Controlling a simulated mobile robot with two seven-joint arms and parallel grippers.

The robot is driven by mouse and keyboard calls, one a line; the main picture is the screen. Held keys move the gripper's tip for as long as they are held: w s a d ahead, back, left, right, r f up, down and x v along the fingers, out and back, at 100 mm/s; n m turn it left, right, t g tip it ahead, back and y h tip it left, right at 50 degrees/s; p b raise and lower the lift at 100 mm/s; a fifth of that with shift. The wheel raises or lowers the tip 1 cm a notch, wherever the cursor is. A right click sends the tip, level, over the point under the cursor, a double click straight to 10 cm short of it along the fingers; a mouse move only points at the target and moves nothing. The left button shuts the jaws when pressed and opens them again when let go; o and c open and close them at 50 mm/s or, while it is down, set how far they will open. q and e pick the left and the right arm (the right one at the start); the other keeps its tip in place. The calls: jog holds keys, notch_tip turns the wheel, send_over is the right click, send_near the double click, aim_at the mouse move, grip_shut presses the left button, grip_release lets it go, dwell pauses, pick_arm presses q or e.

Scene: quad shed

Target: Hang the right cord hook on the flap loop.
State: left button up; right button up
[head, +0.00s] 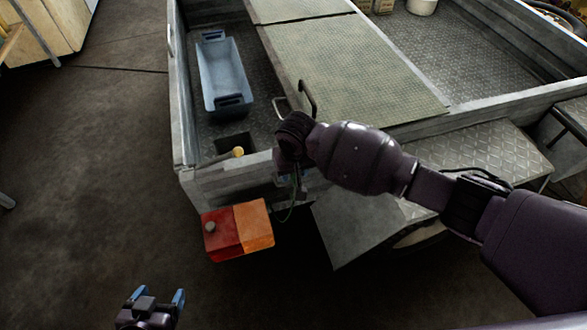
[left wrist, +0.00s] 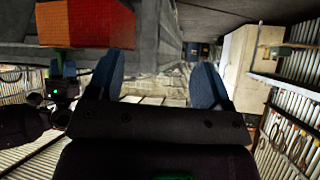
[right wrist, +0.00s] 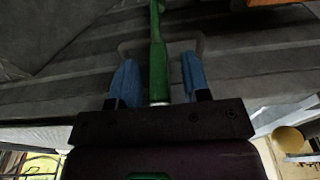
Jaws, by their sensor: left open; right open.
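My right gripper (head: 290,172) is at the trailer's rear wall, mostly hidden by its own wrist in the head view. In the right wrist view its blue fingers (right wrist: 158,85) are open, with a green cord piece (right wrist: 157,60) between them. A thin green cord (head: 291,208) hangs below this gripper. A grey bent-wire loop (right wrist: 200,46) lies behind the green piece. In the head view a dark bent loop (head: 312,92) stands by the flap (head: 350,75). The hook end is not clear. My left gripper (head: 152,300) is open and empty, low at the left.
A red and orange tail light (head: 238,230) sticks out below the trailer's rear corner. A blue-grey tray (head: 222,75) and a yellow knob (head: 238,152) are in the bed at left. A tread-plate fender (head: 470,150) lies under my right arm.

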aim_at(295, 179)
jog(key=shift+f+b, duration=0.25)
jog(key=shift+b, duration=0.2)
notch_tip(295, 179, up, 6)
jog(key=shift+s+f+p, duration=0.1)
jog(key=shift+p, duration=1.05)
jog(key=r, duration=0.2)
jog(key=r+p, duration=0.1)
jog(key=shift+s+d+r, duration=0.1)
jog(key=shift+s+r, duration=0.15)
jog(key=shift+r, duration=0.15)
jog(key=shift+s+r+p, duration=0.15)
jog(key=shift+r+p, duration=0.15)
jog(key=shift+r, duration=0.4)
pick_arm(q)
notch_tip(295, 179, up, 3)
jog(key=shift+w+f, duration=0.15)
pick_arm(e)
jog(key=shift+r, duration=0.1)
